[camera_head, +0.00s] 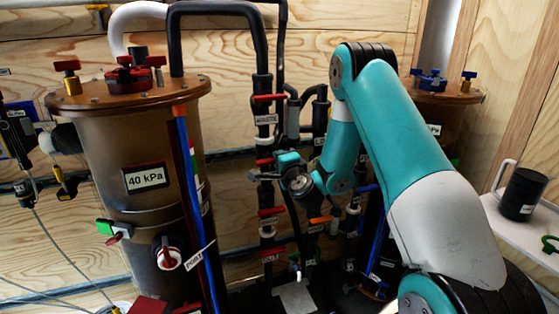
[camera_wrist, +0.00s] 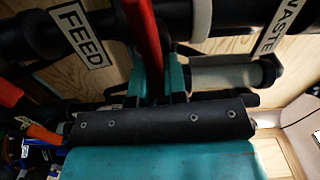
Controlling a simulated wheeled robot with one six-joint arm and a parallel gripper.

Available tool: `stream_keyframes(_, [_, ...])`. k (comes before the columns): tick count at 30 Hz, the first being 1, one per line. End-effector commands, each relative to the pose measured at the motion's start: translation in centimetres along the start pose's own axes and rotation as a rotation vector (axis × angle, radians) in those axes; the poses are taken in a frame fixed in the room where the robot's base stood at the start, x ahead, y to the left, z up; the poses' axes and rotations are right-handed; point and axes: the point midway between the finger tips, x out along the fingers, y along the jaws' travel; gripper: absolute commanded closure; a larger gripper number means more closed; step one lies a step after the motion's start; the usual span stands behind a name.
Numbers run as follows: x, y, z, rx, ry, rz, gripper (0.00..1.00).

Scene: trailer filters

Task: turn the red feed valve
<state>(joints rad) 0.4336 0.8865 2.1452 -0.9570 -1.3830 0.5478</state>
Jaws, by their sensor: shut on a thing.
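The red feed valve handle (camera_wrist: 145,35) stands in the wrist view beside the white FEED label (camera_wrist: 80,35) on a dark pipe. The teal fingers of my gripper (camera_wrist: 155,75) are closed around the lower part of the handle. In the head view my gripper (camera_head: 285,165) reaches left to the dark vertical pipes, at a small red handle (camera_head: 264,162). The contact itself is partly hidden there by my wrist.
A brown filter tank (camera_head: 140,220) with a 40 kPa display (camera_head: 146,177) stands left. Other red handles (camera_head: 270,211) sit close below on the pipes. A WASTE label (camera_wrist: 278,28) marks a neighbouring pipe. A white shelf (camera_head: 520,232) with a black canister (camera_head: 522,193) is at right.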

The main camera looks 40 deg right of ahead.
Motion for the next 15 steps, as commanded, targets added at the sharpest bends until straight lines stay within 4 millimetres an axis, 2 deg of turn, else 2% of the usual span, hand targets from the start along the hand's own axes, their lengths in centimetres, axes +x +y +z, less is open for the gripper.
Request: stream_keyframes(15, [-0.11,0.45,0.02,0.093,-0.001,0.006,1.00])
